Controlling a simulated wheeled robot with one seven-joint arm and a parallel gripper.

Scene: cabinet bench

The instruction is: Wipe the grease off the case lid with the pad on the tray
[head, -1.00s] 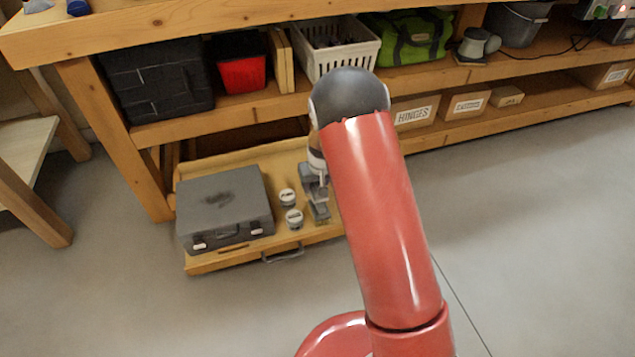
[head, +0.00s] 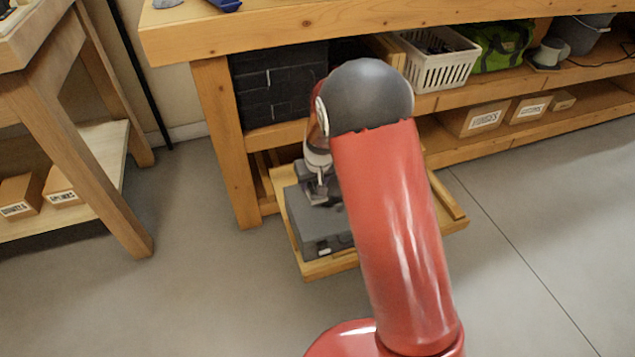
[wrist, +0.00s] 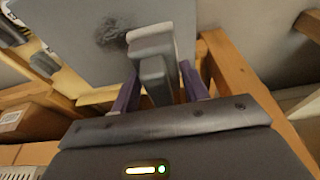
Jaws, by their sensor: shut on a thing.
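The grey case (head: 322,238) lies on the pull-out wooden tray (head: 332,266), partly hidden by my arm. Its lid (wrist: 70,50) fills the upper left of the wrist view, with a dark grease smudge (wrist: 112,33) on it. My gripper (wrist: 158,88) is shut on the grey block of the pad (wrist: 152,50). The pad is beside the smudge, over the lid's edge area. I cannot tell whether it touches the lid. In the head view my gripper (head: 318,192) is over the case, and the smudge cannot be seen.
The low shelf behind holds a black crate (head: 280,90), a white basket (head: 437,62) and a green bag (head: 500,45). A bench leg (head: 226,140) stands left of the tray. Another bench (head: 90,170) stands farther left. The floor in front is clear.

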